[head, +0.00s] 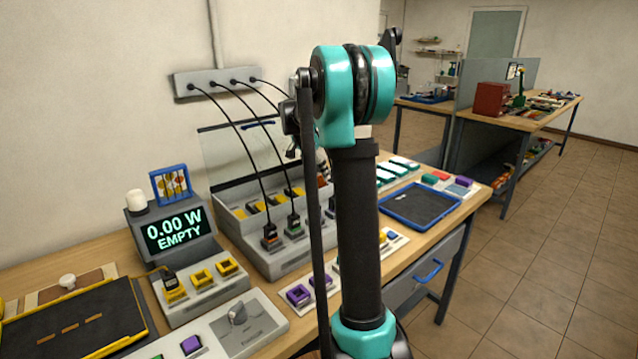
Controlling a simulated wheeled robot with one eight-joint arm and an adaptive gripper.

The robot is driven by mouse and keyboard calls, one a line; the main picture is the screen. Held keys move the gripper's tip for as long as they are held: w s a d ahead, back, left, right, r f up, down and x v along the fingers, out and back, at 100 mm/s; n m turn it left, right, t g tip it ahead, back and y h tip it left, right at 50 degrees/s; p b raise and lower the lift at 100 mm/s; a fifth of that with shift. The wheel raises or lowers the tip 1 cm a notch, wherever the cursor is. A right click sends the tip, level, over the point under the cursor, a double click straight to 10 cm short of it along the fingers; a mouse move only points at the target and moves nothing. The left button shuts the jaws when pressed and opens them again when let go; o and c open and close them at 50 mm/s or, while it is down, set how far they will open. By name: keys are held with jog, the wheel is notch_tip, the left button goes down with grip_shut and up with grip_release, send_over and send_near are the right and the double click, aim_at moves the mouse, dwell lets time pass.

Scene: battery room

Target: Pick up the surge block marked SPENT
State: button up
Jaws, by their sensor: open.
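No marking reading SPENT is legible, so I cannot tell which block is the surge block. Small blocks on the workbench (112,266) include purple ones (298,295) left of my arm. My gripper (291,148) shows only in part behind my raised arm, above the bench. It is open, and nothing is visible in it. My arm hides the middle of the bench.
A display (178,231) reads 0.00 W EMPTY. Black cables run from a wall strip (213,80) to the grey connector unit (286,258). A blue-rimmed dark tray (420,204) lies right of my arm. A second bench (538,112) stands behind. Floor at the right is clear.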

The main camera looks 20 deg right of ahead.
jog(key=shift+x, duration=1.4)
jog(key=shift+a, duration=0.1)
jog(key=shift+c, duration=0.5)
jog(key=c, duration=1.2)
